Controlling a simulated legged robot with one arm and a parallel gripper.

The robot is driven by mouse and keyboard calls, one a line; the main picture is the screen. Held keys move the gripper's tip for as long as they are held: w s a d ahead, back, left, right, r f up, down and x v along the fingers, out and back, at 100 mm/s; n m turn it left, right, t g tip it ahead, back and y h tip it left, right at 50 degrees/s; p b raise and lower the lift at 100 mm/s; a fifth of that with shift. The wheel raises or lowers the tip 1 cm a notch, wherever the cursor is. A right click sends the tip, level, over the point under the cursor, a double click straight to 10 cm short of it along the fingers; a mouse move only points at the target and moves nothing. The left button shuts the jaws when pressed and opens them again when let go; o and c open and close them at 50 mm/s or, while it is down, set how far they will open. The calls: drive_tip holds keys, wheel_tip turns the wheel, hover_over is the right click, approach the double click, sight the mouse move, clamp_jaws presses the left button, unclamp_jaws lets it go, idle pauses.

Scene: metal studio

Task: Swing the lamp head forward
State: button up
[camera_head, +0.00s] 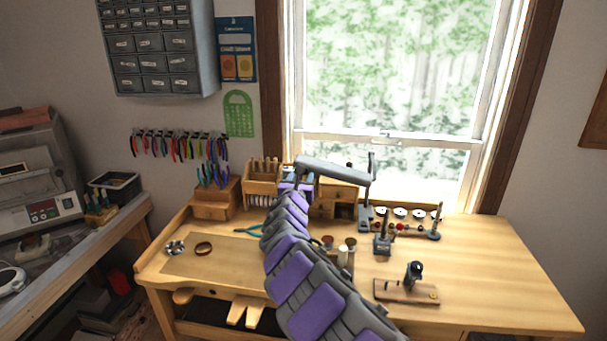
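The lamp head (337,171) is a long grey bar above the back of the wooden workbench. It reaches left and slightly up from a grey upright post (367,207) near the window. My purple and grey arm stretches from the bottom of the picture up to the left end of the lamp head. My gripper (300,175) is small and dark there, close to or against that end. Whether it touches the lamp head is unclear. Its fingers are too small and partly hidden to show whether they are open or shut.
The workbench (490,265) has free room at the right. A wooden block with a dark tool (408,290), a small grey stand (382,243) and a rack of discs (402,216) stand right of my arm. Wooden organizers (262,182) and pliers (213,177) stand at the left back.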

drive_tip(key=shift+w+d, duration=0.25)
drive_tip(key=shift+w, duration=0.8)
drive_tip(key=shift+w+d, duration=0.25)
drive_tip(key=shift+w, duration=0.75)
clamp_jaws()
